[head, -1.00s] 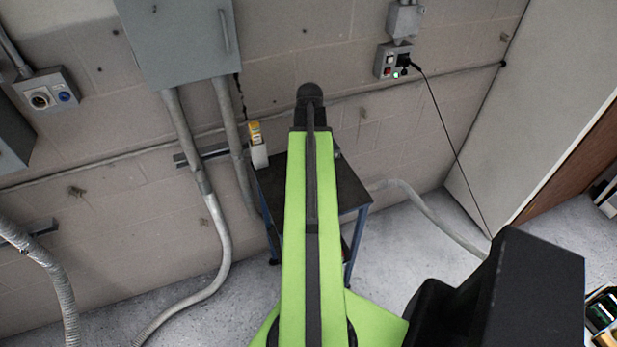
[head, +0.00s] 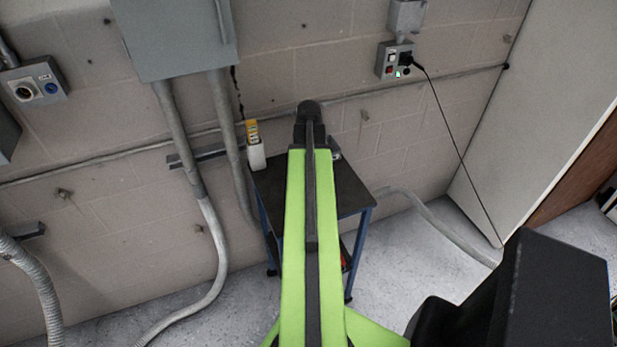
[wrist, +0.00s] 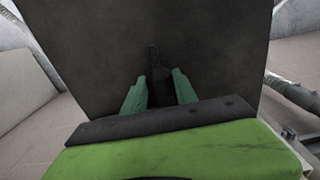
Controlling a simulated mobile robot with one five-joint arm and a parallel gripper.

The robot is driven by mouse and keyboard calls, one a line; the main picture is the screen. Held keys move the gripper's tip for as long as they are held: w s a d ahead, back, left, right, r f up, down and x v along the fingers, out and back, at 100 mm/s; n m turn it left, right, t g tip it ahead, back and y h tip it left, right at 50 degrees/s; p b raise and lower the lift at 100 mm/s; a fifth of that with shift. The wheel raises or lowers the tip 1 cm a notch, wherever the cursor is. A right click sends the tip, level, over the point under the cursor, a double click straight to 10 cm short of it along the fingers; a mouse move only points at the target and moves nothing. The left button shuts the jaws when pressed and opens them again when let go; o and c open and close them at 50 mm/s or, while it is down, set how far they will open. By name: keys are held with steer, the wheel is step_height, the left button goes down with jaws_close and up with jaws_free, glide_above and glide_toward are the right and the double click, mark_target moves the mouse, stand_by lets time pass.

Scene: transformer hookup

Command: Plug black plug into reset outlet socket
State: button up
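The outlet box (head: 394,62) is on the wall at upper right in the head view, with red and black buttons and a small green light. A black plug (head: 406,58) sits at its right side, and a black cord hangs from it. In the wrist view my gripper (wrist: 159,77) points at a dark tabletop (wrist: 220,50), its two green fingers apart. A dark shape with a thin tip (wrist: 154,55) shows between them; I cannot tell whether they grip it. The fingers are hidden in the head view.
A dark-topped cart (head: 345,190) with blue legs stands against the wall under my arm. A white and yellow item (head: 256,150) is by its left corner. A grey cabinet (head: 175,35) and conduits are at left; a tall pale panel (head: 545,110) is at right.

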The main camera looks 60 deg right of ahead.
jaws_close()
step_height(320, 180, up, 6)
steer(key=p, duration=0.6)
steer(key=shift+r, duration=0.1)
steer(key=shift+w+a, duration=0.1)
